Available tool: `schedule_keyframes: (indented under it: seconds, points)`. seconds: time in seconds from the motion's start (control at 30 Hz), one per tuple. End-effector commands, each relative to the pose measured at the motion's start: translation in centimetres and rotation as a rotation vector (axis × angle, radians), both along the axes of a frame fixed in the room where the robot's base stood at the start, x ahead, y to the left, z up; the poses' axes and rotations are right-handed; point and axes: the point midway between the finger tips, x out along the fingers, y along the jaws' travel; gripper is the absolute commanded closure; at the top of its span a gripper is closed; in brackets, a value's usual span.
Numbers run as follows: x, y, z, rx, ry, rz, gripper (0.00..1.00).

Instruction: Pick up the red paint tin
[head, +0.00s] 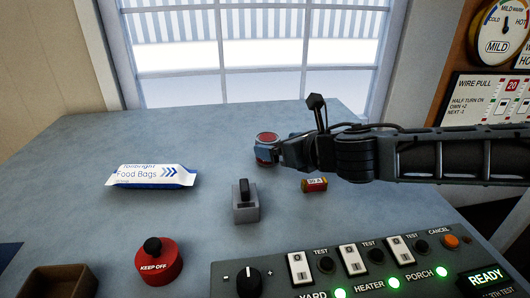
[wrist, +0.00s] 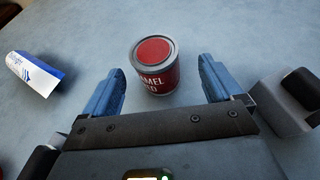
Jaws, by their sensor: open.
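The red paint tin (wrist: 155,66) stands upright in the wrist view, with a red lid, a grey metal rim and a red label with pale letters. My gripper (wrist: 162,78) is open, with one blue finger on each side of the tin and a gap on both sides. The tin's base reaches to about between the fingertips. In the head view the tin (head: 266,138) stands on the grey-blue table, partly hidden behind my gripper (head: 275,153), which comes in from the right.
A food bags packet (head: 152,176) lies to the left. A grey block with a dark lever (head: 245,206) and a small red and gold cylinder (head: 314,185) are nearer. A red KEEP OFF knob (head: 158,262) and a switch panel (head: 375,262) are at the front. The table's back left is clear.

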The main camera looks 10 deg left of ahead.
Motion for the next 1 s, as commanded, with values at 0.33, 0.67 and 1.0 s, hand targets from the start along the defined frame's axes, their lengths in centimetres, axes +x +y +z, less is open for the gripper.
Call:
schedule_keyframes:
  seconds: [0.33,0.67,1.0]
  points:
    - [2.4,2.8,-1.2,0.001,0.001,0.001,0.08]
    - [4.4,4.6,-2.4,0.0,0.001,0.0,0.08]
    - [4.4,4.6,-2.4,0.0,0.0,0.001,0.2]
